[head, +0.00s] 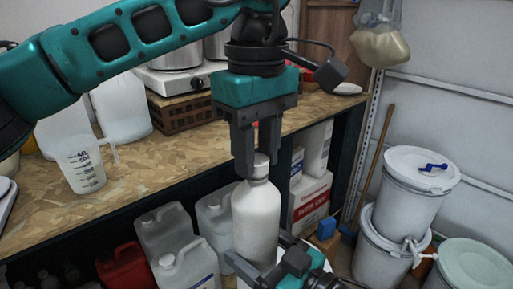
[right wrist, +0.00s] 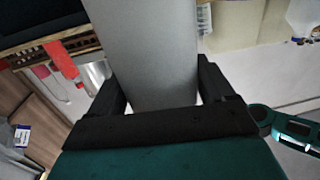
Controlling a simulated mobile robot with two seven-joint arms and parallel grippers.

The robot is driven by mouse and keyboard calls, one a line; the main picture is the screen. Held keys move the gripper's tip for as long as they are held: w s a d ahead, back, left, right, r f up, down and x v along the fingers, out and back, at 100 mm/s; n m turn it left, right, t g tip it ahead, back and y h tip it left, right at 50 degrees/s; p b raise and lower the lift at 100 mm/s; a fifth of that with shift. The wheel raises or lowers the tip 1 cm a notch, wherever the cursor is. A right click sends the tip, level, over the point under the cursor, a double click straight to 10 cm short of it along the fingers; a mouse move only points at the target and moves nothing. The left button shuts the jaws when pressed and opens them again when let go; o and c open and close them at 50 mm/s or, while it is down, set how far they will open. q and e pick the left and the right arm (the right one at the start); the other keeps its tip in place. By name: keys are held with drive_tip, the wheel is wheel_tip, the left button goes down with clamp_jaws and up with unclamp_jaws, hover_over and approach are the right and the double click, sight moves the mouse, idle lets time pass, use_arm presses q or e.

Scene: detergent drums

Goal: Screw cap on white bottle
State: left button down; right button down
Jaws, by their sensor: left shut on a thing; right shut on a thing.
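The white bottle (head: 256,215) stands roughly upright in the middle of the head view, in front of the workbench. A whitish cap (head: 261,160) sits at the top of its neck; I cannot tell how tightly it is seated. My left gripper (head: 256,160) points down from above and is shut on the cap. My right gripper (head: 268,268) is shut around the bottle's lower body. In the right wrist view the bottle (right wrist: 155,50) fills the space between the dark fingers of my right gripper (right wrist: 160,95). The bottle's base is hidden.
A wooden workbench (head: 130,185) runs behind, with a measuring jug (head: 82,165) on it. White canisters (head: 165,235) and a red can (head: 125,268) stand below. White lidded drums (head: 415,190) stand at right by a wooden pole (head: 378,150).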

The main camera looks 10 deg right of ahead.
use_arm(q)
drive_tip(key=m, duration=0.5)
drive_tip(key=shift+m, duration=0.4)
drive_tip(key=m, duration=0.4)
drive_tip(key=c, duration=0.8)
unclamp_jaws()
drive_tip(key=shift+o, duration=0.2)
drive_tip(key=shift+r, duration=2.25)
drive_tip(key=shift+c, duration=0.2)
